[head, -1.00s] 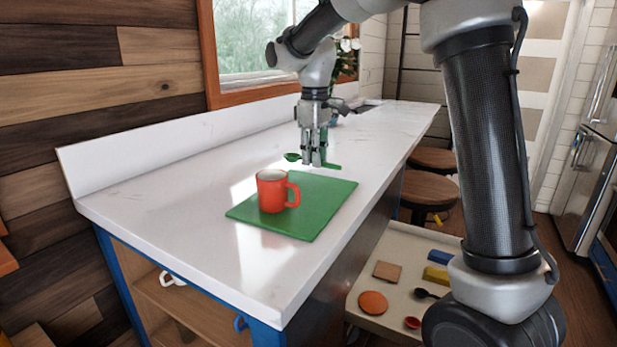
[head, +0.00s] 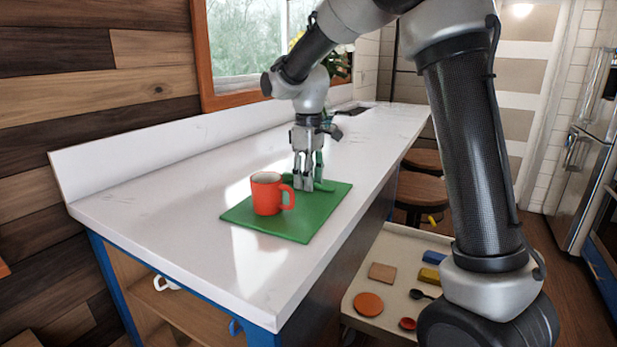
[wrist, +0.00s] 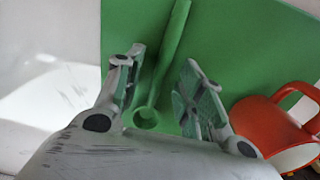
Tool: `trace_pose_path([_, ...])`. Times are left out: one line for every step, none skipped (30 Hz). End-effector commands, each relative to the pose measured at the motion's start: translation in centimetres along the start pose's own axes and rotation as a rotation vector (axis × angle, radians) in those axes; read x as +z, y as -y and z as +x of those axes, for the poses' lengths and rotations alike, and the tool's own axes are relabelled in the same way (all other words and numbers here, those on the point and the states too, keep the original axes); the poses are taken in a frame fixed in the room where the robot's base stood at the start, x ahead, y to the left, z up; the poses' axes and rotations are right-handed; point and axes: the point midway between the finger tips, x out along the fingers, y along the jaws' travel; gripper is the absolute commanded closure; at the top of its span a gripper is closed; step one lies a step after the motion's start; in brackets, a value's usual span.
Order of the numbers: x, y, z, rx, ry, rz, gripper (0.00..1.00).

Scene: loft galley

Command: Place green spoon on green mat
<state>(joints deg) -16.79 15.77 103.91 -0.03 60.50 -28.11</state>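The green spoon (head: 326,186) is at the far part of the green mat (head: 298,226) and appears to lie on it. In the wrist view the spoon (wrist: 170,45) runs between the fingers, its round end near my palm and its handle pointing away over the mat (wrist: 235,50). My gripper (head: 303,188) is low over the mat, pointing down. In the wrist view my gripper (wrist: 164,62) is open, with a gap on both sides of the spoon. The fingers hide part of the spoon in the head view.
An orange-red mug (head: 265,195) stands upright on the mat, close to my gripper; it also shows in the wrist view (wrist: 265,125). The white counter (head: 160,205) is mostly clear. A lower cart (head: 385,255) at right holds several small items. Stools (head: 420,188) stand beside the counter.

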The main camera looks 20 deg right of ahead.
Motion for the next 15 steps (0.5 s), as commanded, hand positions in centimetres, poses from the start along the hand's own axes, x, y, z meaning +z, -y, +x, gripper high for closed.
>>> trace_pose_path([0.0,0.0,0.0,0.0,0.0,0.0,0.62])
trace_pose_path([0.0,0.0,0.0,0.0,0.0,0.0,0.62])
trace_pose_path([0.0,0.0,0.0,0.0,0.0,0.0,0.62])
trace_pose_path([0.0,0.0,0.0,0.0,0.0,0.0,0.62])
trace_pose_path([0.0,0.0,0.0,0.0,0.0,0.0,0.62])
trace_pose_path([0.0,0.0,-0.1,0.0,-0.001,0.0,0.62])
trace_pose_path([0.0,0.0,-0.2,0.001,-0.001,0.0,0.62])
trace_pose_path([0.0,0.0,-0.4,0.001,-0.002,0.0,0.62])
trace_pose_path([-0.1,0.0,-0.7,0.001,-0.002,0.0,0.62])
trace_pose_path([-0.1,0.0,-1.1,0.002,-0.003,0.0,0.62])
trace_pose_path([-0.1,0.0,-1.6,0.002,-0.004,0.0,0.62])
trace_pose_path([-0.1,-0.1,-2.2,0.002,-0.004,0.0,0.62])
trace_pose_path([-0.1,0.0,-2.9,0.002,-0.004,0.0,0.62])
trace_pose_path([-0.1,-0.1,-3.5,0.003,-0.005,0.0,0.62])
trace_pose_path([-0.1,-0.1,-4.5,0.003,-0.005,0.0,0.62])
